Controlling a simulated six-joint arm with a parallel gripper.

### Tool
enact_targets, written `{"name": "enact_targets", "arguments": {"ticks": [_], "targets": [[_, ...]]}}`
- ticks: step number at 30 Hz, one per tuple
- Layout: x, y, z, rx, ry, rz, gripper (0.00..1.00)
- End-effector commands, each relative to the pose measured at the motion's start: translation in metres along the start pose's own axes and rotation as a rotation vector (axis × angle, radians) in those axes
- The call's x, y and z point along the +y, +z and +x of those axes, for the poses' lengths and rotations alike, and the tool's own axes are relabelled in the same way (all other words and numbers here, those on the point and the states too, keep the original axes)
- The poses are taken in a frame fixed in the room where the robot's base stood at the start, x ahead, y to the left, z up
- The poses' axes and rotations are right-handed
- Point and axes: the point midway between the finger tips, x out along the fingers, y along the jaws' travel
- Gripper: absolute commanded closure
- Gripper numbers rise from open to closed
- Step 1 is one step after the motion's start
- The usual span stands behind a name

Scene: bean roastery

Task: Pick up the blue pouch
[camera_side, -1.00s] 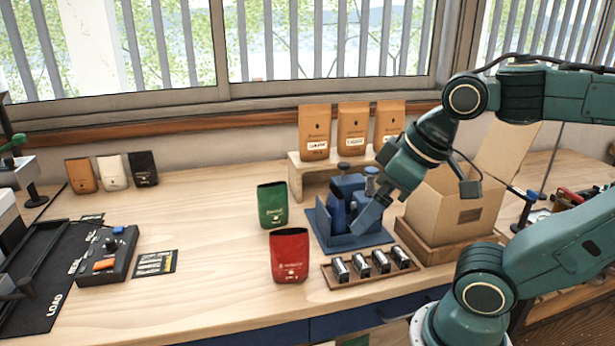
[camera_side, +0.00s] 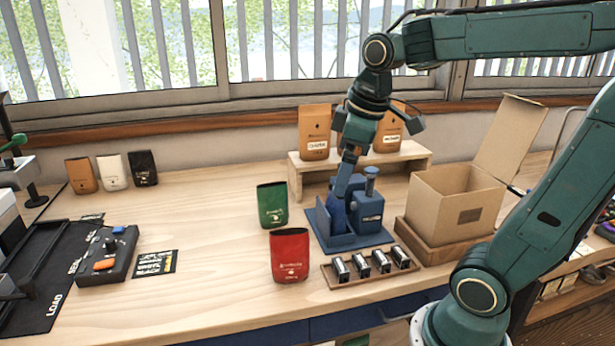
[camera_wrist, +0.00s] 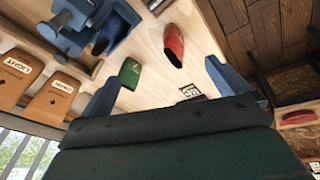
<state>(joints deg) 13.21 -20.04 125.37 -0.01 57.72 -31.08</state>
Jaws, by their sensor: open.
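The blue pouch (camera_side: 338,213) stands in the blue fixture (camera_side: 352,241) on the bench, partly hidden by the fixture and my gripper. In the wrist view the blue pouch (camera_wrist: 108,38) shows at the upper left, inside the blue fixture (camera_wrist: 72,22). My gripper (camera_side: 344,186) points down just above the pouch in the side view. In the wrist view its two blue fingers are spread wide with nothing between them; my gripper (camera_wrist: 164,87) is open. I cannot tell whether a finger touches the pouch.
A green pouch (camera_side: 272,205) and a red pouch (camera_side: 289,256) stand left of the fixture. A tray (camera_side: 371,267) of small canisters lies in front. A wooden riser (camera_side: 418,156) with tan bags is behind, and an open carton (camera_side: 455,200) is right. Bench on the left is partly clear.

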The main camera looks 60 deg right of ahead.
Motion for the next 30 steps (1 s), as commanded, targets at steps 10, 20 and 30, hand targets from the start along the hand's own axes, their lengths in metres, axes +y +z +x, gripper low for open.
{"name": "enact_targets", "arguments": {"ticks": [10,20,30], "targets": [[0.073,-0.022,0.029,-0.122,-0.060,-0.198,0.00],[0.144,-0.022,0.069,-0.195,-0.156,-0.379,0.00],[0.175,-0.015,0.090,-0.213,-0.211,-0.469,0.00]]}}
